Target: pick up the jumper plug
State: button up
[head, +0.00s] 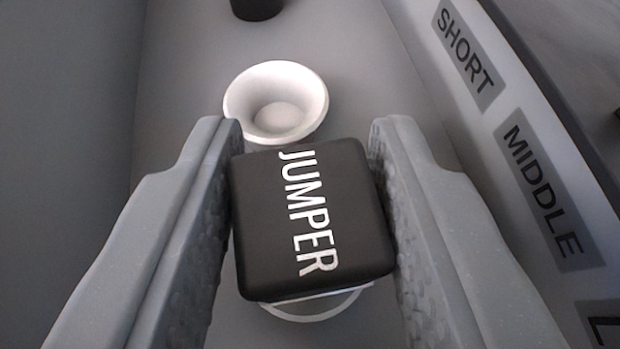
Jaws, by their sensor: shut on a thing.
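The jumper plug (258,225) is a black block with rounded edges and white "JUMPER" lettering on its top. It sits between the two grey fingers of my gripper (308,170), which is shut on it with a textured finger pad at each side. The plug looks slightly turned. A pale ring shows partly under its near edge, and the plug hides the rest of that ring. I cannot tell whether the plug is clear of the surface below.
A white round cup (277,101) stands just beyond the plug on the grey floor. A dark round object (257,9) is at the top edge. On the right is a raised panel with "SHORT" (466,52) and "MIDDLE" (545,188) labels. A grey wall (65,90) is on the left.

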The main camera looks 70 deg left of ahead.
aim_at(312, 207)
notch_tip(312, 207, up, 9)
jog(key=shift+f, duration=0.15)
notch_tip(312, 207, up, 6)
jog(key=p, duration=0.3)
jog(key=shift+f+p, duration=0.2)
jog(key=shift+p, duration=0.2)
jog(key=shift+f, duration=0.1)
